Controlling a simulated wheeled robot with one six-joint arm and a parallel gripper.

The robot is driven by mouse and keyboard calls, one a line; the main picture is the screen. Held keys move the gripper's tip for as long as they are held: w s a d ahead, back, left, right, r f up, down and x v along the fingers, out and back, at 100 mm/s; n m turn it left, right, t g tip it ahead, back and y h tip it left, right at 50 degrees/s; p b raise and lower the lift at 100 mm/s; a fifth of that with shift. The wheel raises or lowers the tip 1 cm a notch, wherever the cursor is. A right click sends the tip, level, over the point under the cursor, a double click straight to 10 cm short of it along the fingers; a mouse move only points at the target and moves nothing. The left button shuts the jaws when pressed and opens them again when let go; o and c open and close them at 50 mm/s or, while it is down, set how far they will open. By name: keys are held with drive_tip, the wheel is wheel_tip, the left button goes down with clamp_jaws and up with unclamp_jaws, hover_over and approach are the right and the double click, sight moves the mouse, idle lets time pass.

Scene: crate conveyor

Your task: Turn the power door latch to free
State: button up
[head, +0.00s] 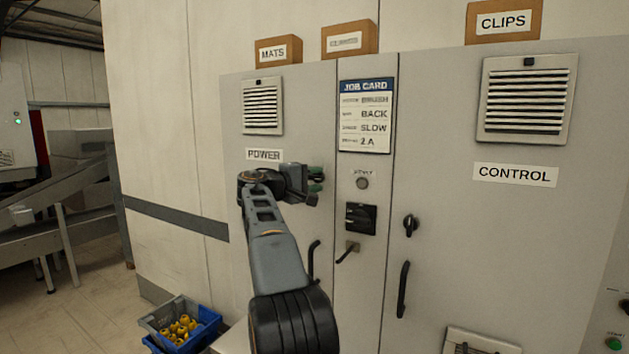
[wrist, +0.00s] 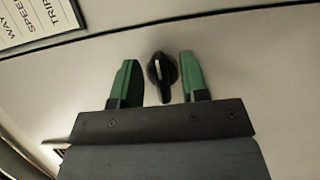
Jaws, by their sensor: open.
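The power door latch (wrist: 162,75) is a small black knob with a pale line on it. In the wrist view it sits between the two green fingers of my gripper (wrist: 158,68), with a gap on each side. My gripper is open and holds nothing. In the head view my gripper (head: 316,180) is at the right edge of the power door (head: 285,215), just below the POWER label (head: 264,155). My gripper and arm hide the power latch in the head view.
The job card panel (head: 366,102) is right of the power door. A blue crate (head: 205,330) stands at lower left.

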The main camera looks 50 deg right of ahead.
drive_tip(key=w+a+b, duration=0.2)
drive_tip(key=a, duration=1.1)
drive_tip(key=shift+a, duration=0.35)
drive_tip(key=w+f+n+t+y, duration=0.3)
drive_tip(key=w+f+t+y, duration=0.1)
drive_tip(key=f, duration=0.8)
drive_tip(key=s+a+f+t+y, duration=0.1)
drive_tip(key=s+a+f+y, duration=0.1)
drive_tip(key=a+f+y, duration=0.6)
drive_tip(key=s+a+f+m+t+y, duration=0.1)
drive_tip(key=s+a+f+y, duration=0.5)
drive_tip(key=s+a+f, duration=1)
drive_tip(key=s+a, duration=0.2)
drive_tip(key=s, duration=0.2)
drive_tip(key=shift+f, duration=0.25)
